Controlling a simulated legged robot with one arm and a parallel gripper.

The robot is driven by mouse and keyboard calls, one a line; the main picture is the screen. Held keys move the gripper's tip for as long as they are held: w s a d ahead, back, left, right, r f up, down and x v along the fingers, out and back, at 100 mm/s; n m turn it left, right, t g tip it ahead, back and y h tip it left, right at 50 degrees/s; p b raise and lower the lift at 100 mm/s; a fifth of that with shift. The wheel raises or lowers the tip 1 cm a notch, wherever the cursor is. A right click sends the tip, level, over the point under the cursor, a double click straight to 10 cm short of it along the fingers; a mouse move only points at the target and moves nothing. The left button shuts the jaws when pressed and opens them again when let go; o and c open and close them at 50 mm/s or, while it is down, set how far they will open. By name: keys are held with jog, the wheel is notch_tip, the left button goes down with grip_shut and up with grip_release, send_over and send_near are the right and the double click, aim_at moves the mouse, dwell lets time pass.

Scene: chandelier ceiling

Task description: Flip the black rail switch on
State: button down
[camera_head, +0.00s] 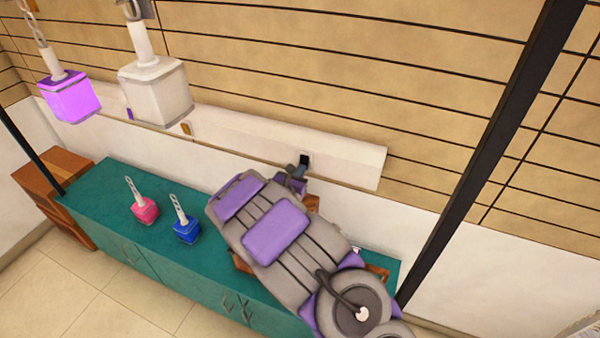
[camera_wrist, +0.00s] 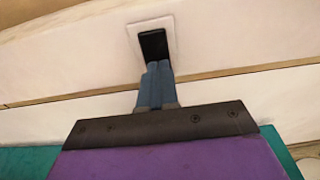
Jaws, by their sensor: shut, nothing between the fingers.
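The black switch (camera_wrist: 154,45) sits on a white square plate on the white wall rail. In the head view the black switch (camera_head: 305,158) shows as a small dark patch near the rail's right part. My gripper (camera_wrist: 158,68) is shut and empty, with its blue-grey fingers pointing up at the switch. The fingertips overlap the lower end of the switch in the wrist view; I cannot tell whether they touch it. In the head view my gripper (camera_head: 300,168) is just below and left of the switch. The switch's on or off position is unclear.
The rail (camera_head: 240,139) also carries a purple switch (camera_head: 129,114) and an orange switch (camera_head: 186,128). A bright purple lamp (camera_head: 70,97) and a white lamp (camera_head: 157,88) hang at upper left.

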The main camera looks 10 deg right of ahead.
dwell(0.4)
jog(key=t, duration=0.1)
jog(key=h+b, duration=0.1)
jog(key=t+b, duration=0.1)
jog(key=shift+w+d+f+t+h, duration=0.15)
jog(key=shift+w+d+t+h, duration=0.15)
jog(key=shift+h, duration=0.1)
jog(key=p+v, duration=0.1)
jog(key=v, duration=1.3)
jog(key=shift+f, duration=0.25)
jog(key=shift+s, duration=0.1)
